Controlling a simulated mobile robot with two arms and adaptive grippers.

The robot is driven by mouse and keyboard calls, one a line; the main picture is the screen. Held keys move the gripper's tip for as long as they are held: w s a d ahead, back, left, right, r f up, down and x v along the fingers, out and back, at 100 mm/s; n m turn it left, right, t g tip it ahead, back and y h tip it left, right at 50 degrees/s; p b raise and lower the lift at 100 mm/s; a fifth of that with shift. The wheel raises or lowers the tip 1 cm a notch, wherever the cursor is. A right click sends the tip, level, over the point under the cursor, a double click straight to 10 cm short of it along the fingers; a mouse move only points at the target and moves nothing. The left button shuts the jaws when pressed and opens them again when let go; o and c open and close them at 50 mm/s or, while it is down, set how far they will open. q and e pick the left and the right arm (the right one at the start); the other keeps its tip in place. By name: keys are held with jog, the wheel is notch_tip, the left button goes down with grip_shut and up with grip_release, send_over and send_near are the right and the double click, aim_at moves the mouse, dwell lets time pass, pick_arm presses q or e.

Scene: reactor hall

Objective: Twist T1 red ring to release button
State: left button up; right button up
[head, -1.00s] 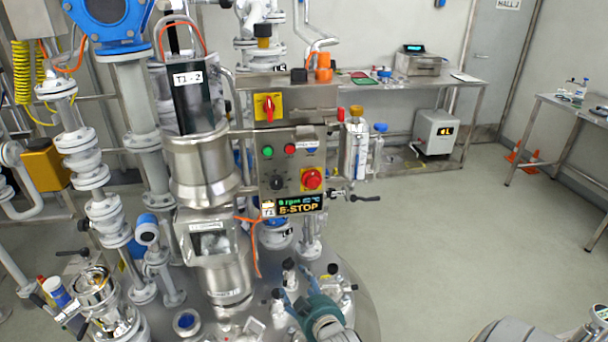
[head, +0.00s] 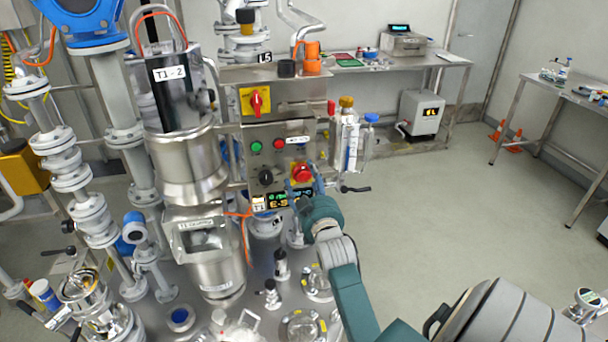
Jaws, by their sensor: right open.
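The red emergency-stop button with its ring (head: 302,173) sits at the lower right of the T1 control panel (head: 265,160). My right gripper (head: 307,183) is open in front of the panel, with its fingers up at the button's lower and right edges. I cannot tell whether the fingers touch the ring. The gripper and wrist hide the right part of the display (head: 278,200) below the button, so only part of its E-STOP text shows. My left gripper is not in view.
A green button (head: 256,147), a small red button (head: 279,144) and a black knob (head: 265,177) are close by on the panel. A red rotary switch (head: 256,102) is above. A black-handled valve lever (head: 355,189) sticks out at right. Open floor lies beyond.

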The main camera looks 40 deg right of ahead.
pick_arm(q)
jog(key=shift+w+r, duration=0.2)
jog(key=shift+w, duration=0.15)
pick_arm(e)
jog(key=shift+w+d, duration=0.35)
jog(key=shift+w, duration=0.3)
jog(key=c, duration=1.2)
jog(key=shift+o, duration=0.2)
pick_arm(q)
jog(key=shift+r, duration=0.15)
pick_arm(e)
jog(key=shift+m, duration=0.3)
jog(key=m+p, duration=0.1)
jog(key=m, duration=0.2)
jog(key=shift+m, duration=0.3)
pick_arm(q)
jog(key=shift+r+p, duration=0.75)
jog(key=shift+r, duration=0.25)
pick_arm(e)
jog(key=shift+m, duration=2.2)
